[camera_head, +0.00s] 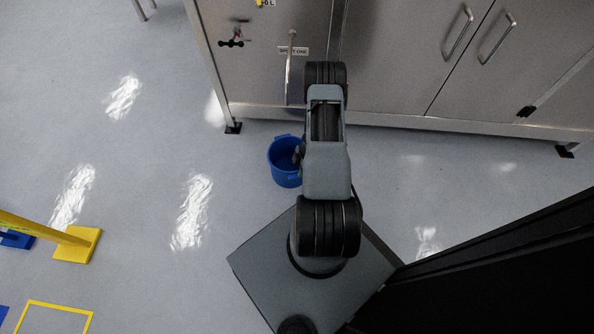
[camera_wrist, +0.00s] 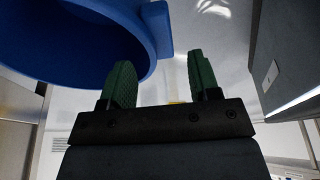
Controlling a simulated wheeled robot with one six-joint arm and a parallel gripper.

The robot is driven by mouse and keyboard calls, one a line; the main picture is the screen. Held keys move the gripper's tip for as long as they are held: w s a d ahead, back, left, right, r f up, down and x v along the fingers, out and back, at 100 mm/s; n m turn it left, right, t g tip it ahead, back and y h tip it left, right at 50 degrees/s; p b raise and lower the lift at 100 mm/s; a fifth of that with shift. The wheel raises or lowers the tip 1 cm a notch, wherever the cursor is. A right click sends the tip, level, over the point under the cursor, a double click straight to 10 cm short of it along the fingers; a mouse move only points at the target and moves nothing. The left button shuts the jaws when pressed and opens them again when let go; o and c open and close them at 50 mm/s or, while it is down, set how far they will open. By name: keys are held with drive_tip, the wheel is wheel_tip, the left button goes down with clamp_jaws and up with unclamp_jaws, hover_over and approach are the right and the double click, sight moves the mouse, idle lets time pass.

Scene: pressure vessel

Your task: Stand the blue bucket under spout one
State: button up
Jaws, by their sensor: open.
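The blue bucket (camera_head: 283,168) stands on the floor in front of the steel cabinet, below the spout one label (camera_head: 293,51) and a vertical pipe (camera_head: 289,80). My arm hides part of its right side. In the wrist view the bucket (camera_wrist: 70,45) fills the upper left, with a lug (camera_wrist: 157,28) on its rim. My gripper (camera_wrist: 160,84) has two green fingers, open with nothing between them. The left finger is close to the bucket rim; I cannot tell whether they touch. The gripper is mostly hidden by my arm in the head view.
The steel cabinet (camera_head: 400,60) runs along the back, with a black-handled valve (camera_head: 231,42) and a foot (camera_head: 233,128) left of the bucket. A yellow stand (camera_head: 78,244) and a yellow floor outline (camera_head: 52,303) lie at the left. The floor between is clear.

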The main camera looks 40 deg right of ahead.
drive_tip(key=shift+p+v, duration=0.9)
drive_tip(key=shift+v, duration=1.75)
